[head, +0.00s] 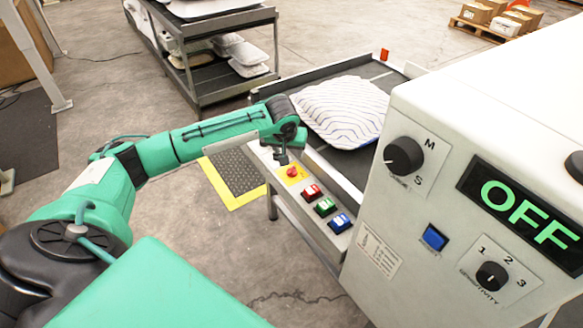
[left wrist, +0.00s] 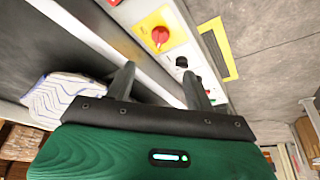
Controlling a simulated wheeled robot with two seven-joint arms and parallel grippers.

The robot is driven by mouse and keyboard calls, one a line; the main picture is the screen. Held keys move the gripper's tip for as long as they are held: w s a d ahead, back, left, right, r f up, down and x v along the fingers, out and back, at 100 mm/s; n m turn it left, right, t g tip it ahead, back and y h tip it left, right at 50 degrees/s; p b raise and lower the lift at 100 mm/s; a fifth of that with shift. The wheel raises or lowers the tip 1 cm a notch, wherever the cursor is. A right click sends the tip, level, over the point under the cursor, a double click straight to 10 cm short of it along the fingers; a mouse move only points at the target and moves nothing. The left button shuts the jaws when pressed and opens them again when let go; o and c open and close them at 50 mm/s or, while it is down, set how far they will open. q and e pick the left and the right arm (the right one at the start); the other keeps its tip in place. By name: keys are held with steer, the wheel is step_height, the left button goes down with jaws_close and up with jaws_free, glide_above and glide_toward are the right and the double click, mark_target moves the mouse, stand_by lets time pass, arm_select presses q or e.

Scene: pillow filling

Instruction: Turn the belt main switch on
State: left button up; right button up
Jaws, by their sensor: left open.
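The belt's side rail carries a control strip with a red rotary switch on a yellow plate (head: 292,173). The same red switch (left wrist: 160,36) shows near the top of the left wrist view, with a small black knob (left wrist: 182,62) beside it. My left gripper (head: 282,156) hangs over the strip, just behind the red switch in the head view. In the left wrist view its two fingers (left wrist: 159,82) are spread apart with nothing between them. The black knob lies ahead of the fingers; contact cannot be told. My right gripper is not in view.
Red (head: 311,191), green (head: 325,207) and blue (head: 340,223) buttons sit nearer on the strip. A striped pillow (head: 342,108) lies on the belt. A white machine box (head: 395,235) with knobs and a display (head: 525,212) reading OFF stands at right. A pillow rack (head: 225,22) is behind.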

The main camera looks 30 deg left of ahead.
mark_target(292, 169)
arm_select(q)
steer(key=x, duration=1.3)
steer(key=shift+w+f, duration=0.15)
steer(key=c, duration=1)
